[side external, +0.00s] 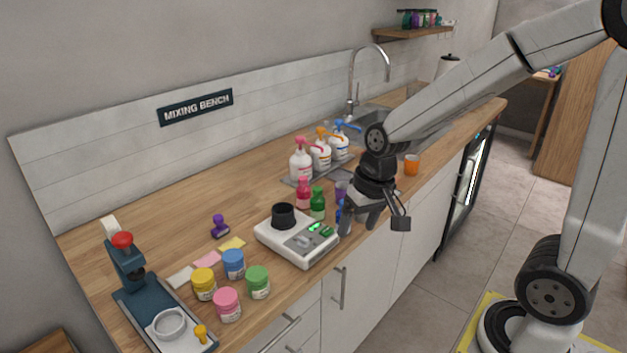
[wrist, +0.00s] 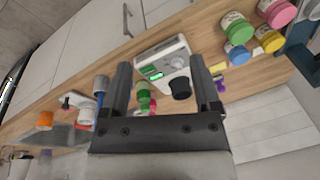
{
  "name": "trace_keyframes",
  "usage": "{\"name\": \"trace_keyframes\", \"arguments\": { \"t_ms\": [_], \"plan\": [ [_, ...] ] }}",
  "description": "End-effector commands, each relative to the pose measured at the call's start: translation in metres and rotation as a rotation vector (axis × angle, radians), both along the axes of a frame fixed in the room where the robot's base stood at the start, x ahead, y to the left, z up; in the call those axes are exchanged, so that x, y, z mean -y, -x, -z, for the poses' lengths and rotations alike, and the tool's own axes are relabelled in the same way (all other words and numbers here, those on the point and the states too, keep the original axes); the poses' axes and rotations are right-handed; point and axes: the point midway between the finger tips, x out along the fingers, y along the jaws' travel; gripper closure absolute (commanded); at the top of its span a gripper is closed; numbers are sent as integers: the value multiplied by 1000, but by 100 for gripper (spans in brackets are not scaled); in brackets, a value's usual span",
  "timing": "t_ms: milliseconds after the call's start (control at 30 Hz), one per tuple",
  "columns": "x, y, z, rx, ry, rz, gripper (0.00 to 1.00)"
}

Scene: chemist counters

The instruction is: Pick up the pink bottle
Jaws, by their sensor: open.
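The pink bottle (side external: 303,193) stands upright on the wooden counter, behind and left of a green bottle (side external: 318,203). In the wrist view only a small part of the pink bottle (wrist: 153,106) shows, behind the green bottle (wrist: 143,97). My gripper (side external: 358,222) is open and empty, above the counter's front edge and to the right of both bottles, apart from the pink one. Its two fingers (wrist: 160,66) frame the green bottle and the scale in the wrist view.
A white scale (side external: 292,244) with a black cup stands in front of the bottles. Purple and blue items (side external: 341,190) are beside my gripper. White pump bottles (side external: 301,160) stand behind. Several colored jars (side external: 233,264) are at the left. An orange cup (side external: 411,165) is at the right.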

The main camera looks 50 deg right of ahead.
Motion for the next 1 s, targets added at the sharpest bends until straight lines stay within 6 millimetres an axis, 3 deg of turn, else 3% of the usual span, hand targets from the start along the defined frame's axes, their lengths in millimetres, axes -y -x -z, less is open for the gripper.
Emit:
{"name": "trace_keyframes", "arguments": {
  "t_ms": [267,567,767,1000],
  "plan": [
    [19,-47,1,-86,-214,395,20],
    [59,-116,3,-200,-552,894,20],
    [99,-159,4,-275,-808,1184,20],
    [160,-200,5,-358,-1132,1457,20]
  ]
}}
